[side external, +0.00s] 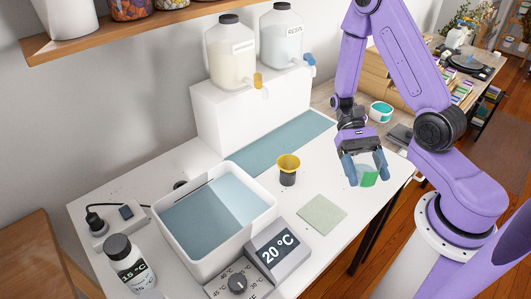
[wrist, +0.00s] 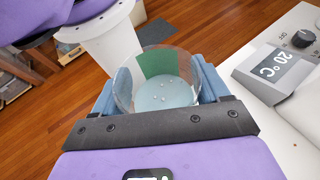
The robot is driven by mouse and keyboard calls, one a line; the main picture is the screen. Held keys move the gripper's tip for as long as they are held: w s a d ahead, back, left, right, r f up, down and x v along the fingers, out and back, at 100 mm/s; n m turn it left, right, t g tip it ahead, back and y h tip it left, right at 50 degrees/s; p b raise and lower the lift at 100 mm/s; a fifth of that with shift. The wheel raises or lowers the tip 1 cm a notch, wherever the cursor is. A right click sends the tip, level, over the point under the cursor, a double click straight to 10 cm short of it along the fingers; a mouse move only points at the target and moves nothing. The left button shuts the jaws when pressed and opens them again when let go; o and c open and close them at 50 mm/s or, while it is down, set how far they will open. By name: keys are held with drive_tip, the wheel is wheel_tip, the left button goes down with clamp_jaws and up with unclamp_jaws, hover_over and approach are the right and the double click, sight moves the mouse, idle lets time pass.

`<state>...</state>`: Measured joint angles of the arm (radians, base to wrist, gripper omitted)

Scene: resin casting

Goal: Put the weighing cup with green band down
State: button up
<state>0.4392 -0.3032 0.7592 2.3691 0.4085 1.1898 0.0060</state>
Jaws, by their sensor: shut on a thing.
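The weighing cup with green band (side external: 367,178) is a clear cup held between the blue fingers of my gripper (side external: 365,168). In the side external view it hangs at the right end of the white table, and I cannot tell its exact height. In the wrist view the cup (wrist: 158,82) shows from above, with the green band (wrist: 158,62) on its far wall and a few small droplets or bubbles inside. My gripper (wrist: 158,88) is shut on it, a finger at each side.
A pale green square mat (side external: 322,215) lies bare on the table (side external: 345,190). Two jugs (side external: 230,58) stand on a white block behind. A teal-topped tub (side external: 381,112) stands behind my gripper.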

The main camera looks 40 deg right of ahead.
drive_tip(key=w+a+m+t+y, duration=0.5)
drive_tip(key=w+m+t+y, duration=0.15)
drive_tip(key=w+m, duration=0.2)
drive_tip(key=w+d+m+t, duration=0.1)
drive_tip(key=w+m+t, duration=0.1)
drive_tip(key=w+t, duration=0.1)
drive_tip(key=w+d+m+t+h, duration=0.1)
drive_tip(key=w+m+t, duration=0.2)
drive_tip(key=w+t, duration=0.1)
drive_tip(key=w+d+m+t, duration=0.1)
drive_tip(key=w+m+t, duration=0.2)
drive_tip(key=w+t, duration=0.1)
drive_tip(key=shift+w+d+r+m+h, duration=0.1)
drive_tip(key=shift+w+d+m+h, duration=0.25)
drive_tip(key=shift+w, duration=0.35)
drive_tip(key=w+f, duration=0.4)
drive_tip(key=w, duration=0.5)
hover_over(262, 153)
wheel_tip(262, 153, down, 6)
drive_tip(key=shift+s+r, duration=0.15)
drive_tip(key=shift+r, duration=0.05)
drive_tip(key=shift+f, duration=1.65)
drive_tip(key=shift+f, duration=0.15)
drive_tip(key=o, duration=1.2)
